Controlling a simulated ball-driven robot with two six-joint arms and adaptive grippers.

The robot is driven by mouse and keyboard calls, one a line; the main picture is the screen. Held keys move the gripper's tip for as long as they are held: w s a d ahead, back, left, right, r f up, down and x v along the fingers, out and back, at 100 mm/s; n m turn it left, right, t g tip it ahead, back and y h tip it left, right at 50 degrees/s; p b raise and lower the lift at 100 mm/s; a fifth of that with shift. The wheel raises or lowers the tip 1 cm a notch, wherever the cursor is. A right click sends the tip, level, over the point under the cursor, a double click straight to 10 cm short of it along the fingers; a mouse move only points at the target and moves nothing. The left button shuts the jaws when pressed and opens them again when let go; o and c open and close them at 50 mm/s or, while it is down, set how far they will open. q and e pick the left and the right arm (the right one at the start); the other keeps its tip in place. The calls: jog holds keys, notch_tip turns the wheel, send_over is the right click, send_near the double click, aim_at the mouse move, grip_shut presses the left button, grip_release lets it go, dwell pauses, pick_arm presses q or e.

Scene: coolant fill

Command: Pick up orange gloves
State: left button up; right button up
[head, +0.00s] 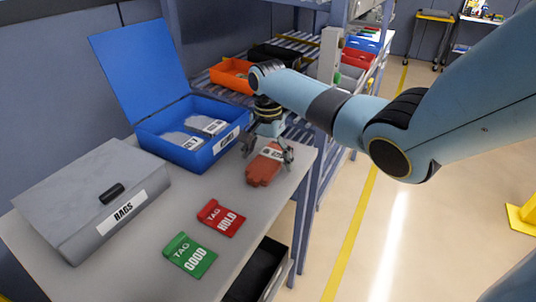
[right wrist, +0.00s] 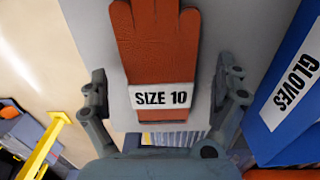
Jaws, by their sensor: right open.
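The orange gloves (head: 264,168) lie flat near the right edge of the grey table, beside the open blue box. In the right wrist view the orange gloves (right wrist: 158,50) carry a white band marked SIZE 10. My right gripper (head: 268,154) is above the gloves' banded cuff end. In the right wrist view my right gripper (right wrist: 165,88) is open, with one finger on each side of the band and a gap to the gloves on both sides. My left gripper is not in view.
The blue box (head: 203,157), lid raised, holds grey packs. A grey BAGS box (head: 95,195) stands at left. A red HOLD tag (head: 221,217) and a green GOOD tag (head: 190,255) lie in front. A shelf rack with an orange bin (head: 231,75) stands behind.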

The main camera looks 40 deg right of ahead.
jog(key=shift+c, duration=0.4)
jog(key=c, duration=1.2)
jog(key=shift+r, duration=0.15)
